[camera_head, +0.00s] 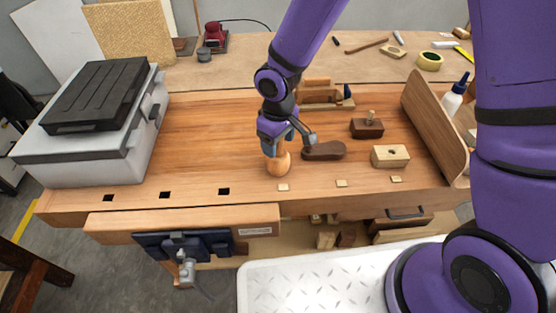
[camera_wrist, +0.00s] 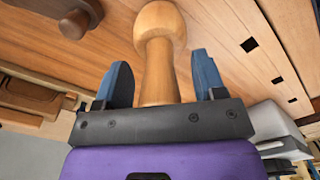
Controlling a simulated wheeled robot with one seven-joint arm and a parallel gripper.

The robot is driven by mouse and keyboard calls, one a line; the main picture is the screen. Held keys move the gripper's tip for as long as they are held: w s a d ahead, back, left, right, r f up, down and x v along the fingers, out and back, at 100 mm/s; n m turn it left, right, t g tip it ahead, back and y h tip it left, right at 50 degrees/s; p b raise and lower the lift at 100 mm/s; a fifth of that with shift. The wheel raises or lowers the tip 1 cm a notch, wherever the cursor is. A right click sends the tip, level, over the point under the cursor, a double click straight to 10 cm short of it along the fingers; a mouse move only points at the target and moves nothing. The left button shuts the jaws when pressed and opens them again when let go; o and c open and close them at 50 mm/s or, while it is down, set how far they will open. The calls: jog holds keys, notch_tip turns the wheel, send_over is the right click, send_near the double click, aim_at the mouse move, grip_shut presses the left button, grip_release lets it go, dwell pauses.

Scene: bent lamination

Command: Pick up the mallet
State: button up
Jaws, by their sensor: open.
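A pale turned wooden piece, which looks like the mallet (camera_head: 281,164), is at the front middle of the bench, below my gripper (camera_head: 276,148). In the wrist view the mallet (camera_wrist: 160,68) shows a rounded knob, a narrow neck and a part that widens toward the gripper body. My gripper (camera_wrist: 162,80) is open, with one blue finger on each side of the wood. Gaps show between the wood and both fingers. In the head view my gripper hides the upper part of the mallet.
A dark brown wooden tool (camera_head: 323,151) lies close to the right. Beyond it are a dark block (camera_head: 366,129), a pale block (camera_head: 390,156) and a curved wooden panel (camera_head: 436,122). A grey case (camera_head: 100,135) fills the left. The bench (camera_head: 205,135) between is clear.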

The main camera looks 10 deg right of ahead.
grip_shut()
jog(key=shift+r, duration=0.15)
